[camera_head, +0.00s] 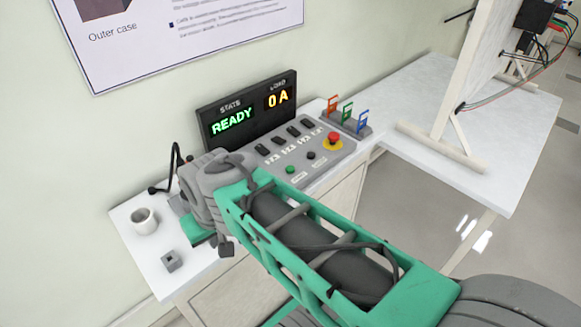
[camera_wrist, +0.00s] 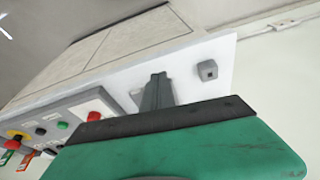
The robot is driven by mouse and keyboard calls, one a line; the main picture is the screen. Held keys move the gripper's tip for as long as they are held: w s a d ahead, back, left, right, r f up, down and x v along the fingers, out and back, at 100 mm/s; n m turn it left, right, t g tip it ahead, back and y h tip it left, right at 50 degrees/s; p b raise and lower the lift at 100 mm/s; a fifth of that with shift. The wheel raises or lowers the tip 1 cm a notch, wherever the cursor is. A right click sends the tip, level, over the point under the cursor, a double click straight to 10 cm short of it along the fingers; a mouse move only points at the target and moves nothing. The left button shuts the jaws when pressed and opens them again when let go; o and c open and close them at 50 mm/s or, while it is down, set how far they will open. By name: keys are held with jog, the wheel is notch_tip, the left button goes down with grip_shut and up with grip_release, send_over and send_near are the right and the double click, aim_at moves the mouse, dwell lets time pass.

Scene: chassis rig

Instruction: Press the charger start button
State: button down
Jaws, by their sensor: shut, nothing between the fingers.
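The charger panel (camera_head: 318,160) is a grey sloped console on a white bench. Its display (camera_head: 248,107) reads READY and 0 A. A green button (camera_head: 290,169) is on its lower part, beside a black button (camera_head: 311,155) and a red mushroom button (camera_head: 333,141) on yellow. Their labels are too small to read. The green button also shows in the wrist view (camera_wrist: 63,125), left of a red part (camera_wrist: 94,116). My gripper (camera_wrist: 157,80) is shut and empty, to the right of the panel in that view, over the bench. My arm hides it in the head view.
A white cup (camera_head: 144,221) and a small grey block (camera_head: 171,261) stand at the bench's left end. Red, green and blue tags (camera_head: 348,112) stand right of the panel. A white upright board (camera_head: 470,75) stands on the right-hand table (camera_head: 430,85).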

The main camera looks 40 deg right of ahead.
jog(key=w+d+r+m+t+y+p, duration=0.1)
jog(key=w+d+r+m+p, duration=0.4)
jog(key=w+d+m, duration=0.5)
jog(key=s+d+r+m+t+p, duration=0.1)
jog(key=d+m+t+p, duration=0.3)
jog(key=d+m, duration=0.9)
jog(key=d+r, duration=0.1)
jog(key=d, duration=0.7)
jog(key=shift+m+t+y, duration=0.3)
jog(key=shift+t+y, duration=0.1)
jog(key=shift+s, duration=0.1)
jog(key=b, duration=0.8)
send_over(293, 170)
notch_tip(293, 170, down, 6)
jog(key=shift+d+f, duration=0.1)
jog(key=shift+f, duration=1.2)
jog(key=shift+f, duration=0.1)
